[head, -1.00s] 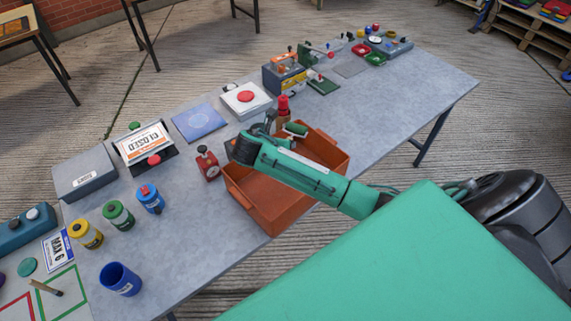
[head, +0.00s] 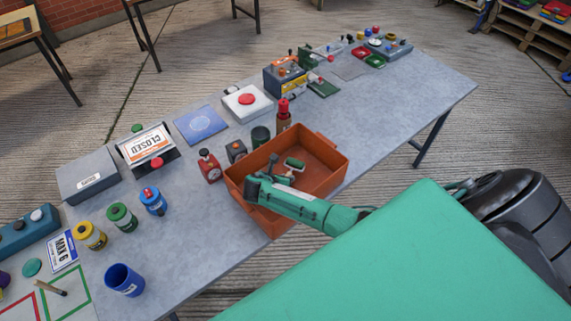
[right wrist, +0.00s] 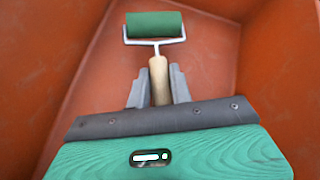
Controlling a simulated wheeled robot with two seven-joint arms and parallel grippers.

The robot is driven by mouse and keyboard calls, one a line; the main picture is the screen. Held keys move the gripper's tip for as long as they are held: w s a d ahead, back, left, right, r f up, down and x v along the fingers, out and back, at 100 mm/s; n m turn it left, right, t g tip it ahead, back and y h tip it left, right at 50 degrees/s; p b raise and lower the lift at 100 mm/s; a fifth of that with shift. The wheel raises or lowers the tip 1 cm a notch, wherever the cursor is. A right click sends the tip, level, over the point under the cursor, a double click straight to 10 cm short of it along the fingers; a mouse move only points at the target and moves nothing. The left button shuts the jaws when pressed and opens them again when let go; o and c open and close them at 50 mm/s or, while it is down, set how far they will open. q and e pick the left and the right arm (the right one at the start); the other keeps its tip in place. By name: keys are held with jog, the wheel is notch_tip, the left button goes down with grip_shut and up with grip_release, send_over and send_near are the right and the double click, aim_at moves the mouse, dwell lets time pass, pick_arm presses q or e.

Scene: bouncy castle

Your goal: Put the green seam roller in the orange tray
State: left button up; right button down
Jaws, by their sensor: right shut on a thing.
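The green seam roller (right wrist: 154,24) has a green cylinder, a metal frame and a wooden handle. My right gripper (right wrist: 160,85) is shut on the handle, with the roller pointing away from it. The roller also shows in the head view (head: 294,164), over the inside of the orange tray (head: 325,183). The tray's orange walls and floor surround the roller in the right wrist view. I cannot tell whether the roller touches the tray floor. In the head view my right gripper (head: 276,164) is at the tray's inside. My left gripper is not in view.
Behind the tray stand a red-topped bottle (head: 284,115), a dark green cylinder (head: 260,136) and a small dark box (head: 236,150). A red device (head: 209,166) is close to its left side. The grey table is clear to the tray's right.

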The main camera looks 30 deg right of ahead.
jog(key=shift+f, duration=0.1)
jog(key=shift+f, duration=0.55)
jog(key=c, duration=1.3)
grip_release()
jog(key=shift+o, duration=0.2)
jog(key=shift+r, duration=0.25)
jog(key=b+v, duration=0.1)
jog(key=v, duration=1.1)
jog(key=shift+r+b, duration=0.3)
jog(key=shift+b, duration=0.1)
